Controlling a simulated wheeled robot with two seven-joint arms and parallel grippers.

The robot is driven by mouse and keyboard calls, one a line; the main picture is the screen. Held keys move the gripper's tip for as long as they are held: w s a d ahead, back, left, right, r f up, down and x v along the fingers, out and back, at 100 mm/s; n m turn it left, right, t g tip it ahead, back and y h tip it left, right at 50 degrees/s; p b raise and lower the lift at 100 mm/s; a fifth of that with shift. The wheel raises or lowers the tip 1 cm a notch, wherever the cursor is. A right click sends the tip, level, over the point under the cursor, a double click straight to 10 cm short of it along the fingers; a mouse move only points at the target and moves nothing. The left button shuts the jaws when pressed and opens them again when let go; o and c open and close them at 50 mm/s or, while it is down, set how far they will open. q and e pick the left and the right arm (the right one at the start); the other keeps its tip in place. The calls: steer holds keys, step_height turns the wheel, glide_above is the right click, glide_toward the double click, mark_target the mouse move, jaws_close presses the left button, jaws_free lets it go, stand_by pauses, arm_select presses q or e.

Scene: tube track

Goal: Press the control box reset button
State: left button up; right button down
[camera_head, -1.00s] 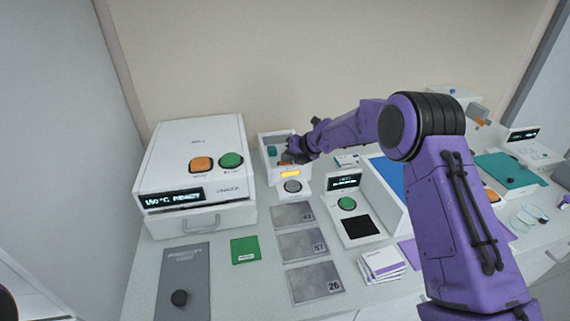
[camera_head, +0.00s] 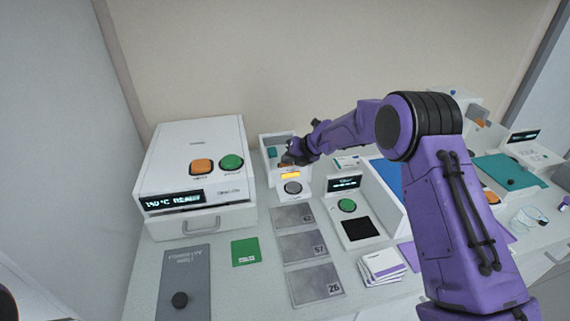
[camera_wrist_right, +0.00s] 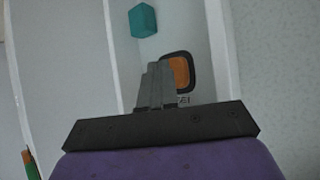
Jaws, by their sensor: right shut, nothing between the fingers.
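A white box (camera_head: 265,155) stands at the back centre, just right of the large machine. In the right wrist view an orange button (camera_wrist_right: 183,72) in a dark frame sits on a pale face, with a partly hidden label below it. A teal block (camera_wrist_right: 143,20) is above and left of it. My right gripper (camera_head: 288,160) reaches down at this box from the right. In the wrist view its shut, empty fingers (camera_wrist_right: 158,70) are beside the button's left edge, partly overlapping it. I cannot tell whether they touch it. My left gripper is not in view.
A large white machine (camera_head: 190,155) with an orange and a green button stands at left. A unit with a grey round button (camera_head: 293,188) and yellow display sits in front of the gripper. A green-button device (camera_head: 347,205) is to its right. Grey numbered plates (camera_head: 303,246) lie nearer.

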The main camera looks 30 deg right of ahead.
steer(key=shift+f, duration=0.1)
step_height(320, 180, up, 6)
steer(key=p, duration=0.4)
steer(key=shift+f, duration=0.3)
steer(key=shift+w, duration=0.1)
stand_by(0.3)
